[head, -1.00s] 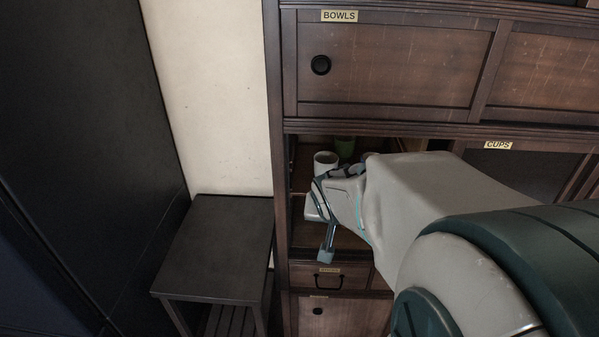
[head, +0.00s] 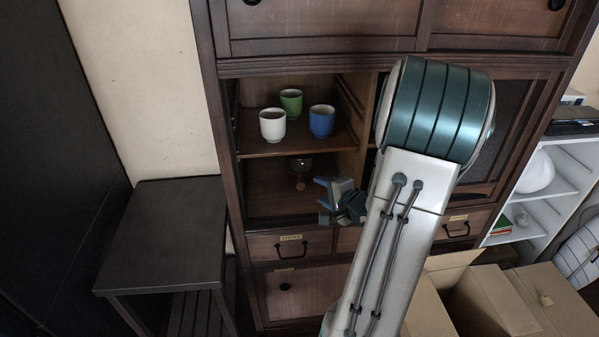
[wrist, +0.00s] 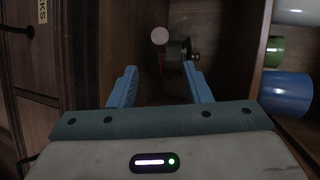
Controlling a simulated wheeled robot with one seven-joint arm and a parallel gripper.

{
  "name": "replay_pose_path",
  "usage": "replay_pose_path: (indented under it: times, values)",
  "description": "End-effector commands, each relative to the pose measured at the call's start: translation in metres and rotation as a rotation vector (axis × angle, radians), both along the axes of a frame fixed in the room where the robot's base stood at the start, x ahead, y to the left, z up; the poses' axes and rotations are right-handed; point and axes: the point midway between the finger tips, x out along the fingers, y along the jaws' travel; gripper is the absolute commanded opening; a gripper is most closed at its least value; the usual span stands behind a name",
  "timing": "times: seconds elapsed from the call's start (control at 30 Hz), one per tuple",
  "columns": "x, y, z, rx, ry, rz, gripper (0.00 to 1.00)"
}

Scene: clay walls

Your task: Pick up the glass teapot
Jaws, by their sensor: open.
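A small dark, glassy pot (head: 299,163), which looks like the glass teapot, is in the lower compartment of the open cabinet, under the cup shelf. A reddish-brown part shows below it. It also shows in the wrist view as a dark rounded shape (wrist: 176,50), with a pale round part and a small knob beside it; its details are dim. My gripper (head: 323,200) is at the front of that compartment, to the right of and lower than the pot in the head view. In the wrist view my gripper (wrist: 160,72) is open and empty, its blue fingers pointing toward the pot, apart from it.
A white cup (head: 272,125), a green cup (head: 291,102) and a blue cup (head: 321,121) stand on the shelf (head: 262,148) above. Drawers (head: 290,246) lie below. A dark side table (head: 160,235) is at left; open cardboard boxes (head: 495,300) are at lower right.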

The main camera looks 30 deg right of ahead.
Motion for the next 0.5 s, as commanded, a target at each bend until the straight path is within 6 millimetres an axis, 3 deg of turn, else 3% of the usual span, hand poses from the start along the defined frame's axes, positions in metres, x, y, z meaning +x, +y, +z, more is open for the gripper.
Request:
replay_pose_path:
  times: [0.2,0.5]
  values:
    - [0.042,0.001,-0.018,-0.002,0.001,0.004,0.44]
    - [0.066,-0.001,-0.026,-0.003,0.001,0.000,0.44]
